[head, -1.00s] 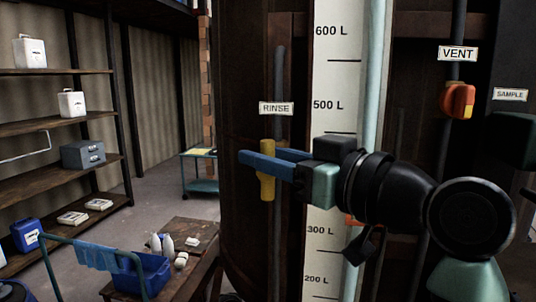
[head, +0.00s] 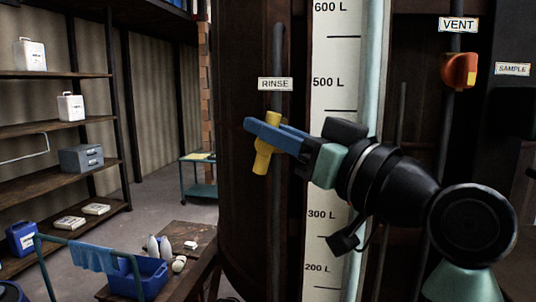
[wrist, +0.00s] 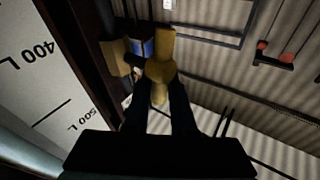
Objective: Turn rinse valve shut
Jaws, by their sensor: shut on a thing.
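The rinse valve has a yellow handle (head: 266,146) on a grey vertical pipe, under a white RINSE label (head: 275,84). The handle stands tilted, its top leaning to the right. My gripper (head: 256,132) has blue fingers that are shut on the handle around its middle. The fingers hide part of the handle in the head view. In the wrist view the yellow handle (wrist: 162,70) shows between the dark fingertips.
A white litre scale (head: 334,90) runs up the dark vat beside my arm. An orange vent valve (head: 459,70) sits to the right under its VENT label. At the lower left are a bench with a blue bin (head: 150,278) and shelves (head: 55,130).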

